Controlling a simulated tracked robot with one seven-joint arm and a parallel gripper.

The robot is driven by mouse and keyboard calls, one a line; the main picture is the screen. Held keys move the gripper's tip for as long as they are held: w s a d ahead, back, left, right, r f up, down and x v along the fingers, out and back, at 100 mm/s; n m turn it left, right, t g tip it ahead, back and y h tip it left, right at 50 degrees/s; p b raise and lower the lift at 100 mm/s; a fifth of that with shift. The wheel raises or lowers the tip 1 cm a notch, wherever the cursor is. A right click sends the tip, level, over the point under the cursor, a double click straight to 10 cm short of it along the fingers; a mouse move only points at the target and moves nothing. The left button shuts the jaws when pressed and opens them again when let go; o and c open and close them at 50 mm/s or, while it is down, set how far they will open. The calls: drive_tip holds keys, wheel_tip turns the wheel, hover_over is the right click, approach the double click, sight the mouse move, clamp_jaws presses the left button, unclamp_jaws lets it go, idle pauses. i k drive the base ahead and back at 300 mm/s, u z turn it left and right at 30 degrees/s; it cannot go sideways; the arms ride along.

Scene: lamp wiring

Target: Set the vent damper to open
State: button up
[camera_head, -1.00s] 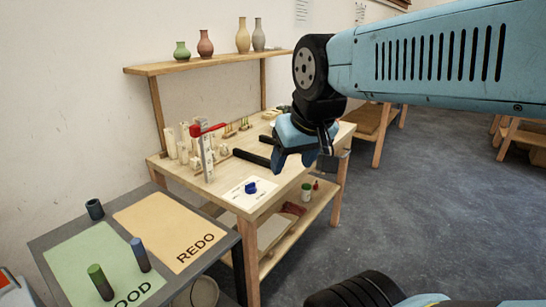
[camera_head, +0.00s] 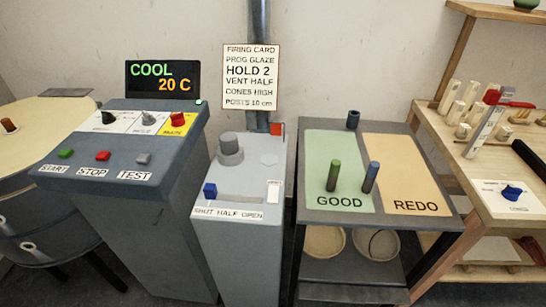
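The vent damper is a blue handle (camera_head: 210,190) at the left end of a slot on top of a narrow grey cabinet (camera_head: 238,245). A label plate (camera_head: 228,213) below the slot reads SHUT HALF OPEN, and the handle stands above the word SHUT. The right part of the slot, by HALF and OPEN, is free of the handle. My gripper is not in view now, so its state does not show.
A control console (camera_head: 125,140) with knobs and buttons stands left of the cabinet. A grey cylinder (camera_head: 230,148) rises behind the slot. A firing card (camera_head: 251,76) reads VENT HALF. A grey table (camera_head: 302,190) with GOOD and REDO mats stands close on the right.

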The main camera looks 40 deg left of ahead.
sight(210, 190)
drive_tip(key=z, duration=1.4)
drive_tip(key=i, duration=0.1)
drive_tip(key=u, duration=3.05)
drive_tip(key=k, duration=0.8)
drive_tip(key=u, duration=0.2)
drive_tip(key=i, duration=0.8)
drive_tip(key=z, duration=0.05)
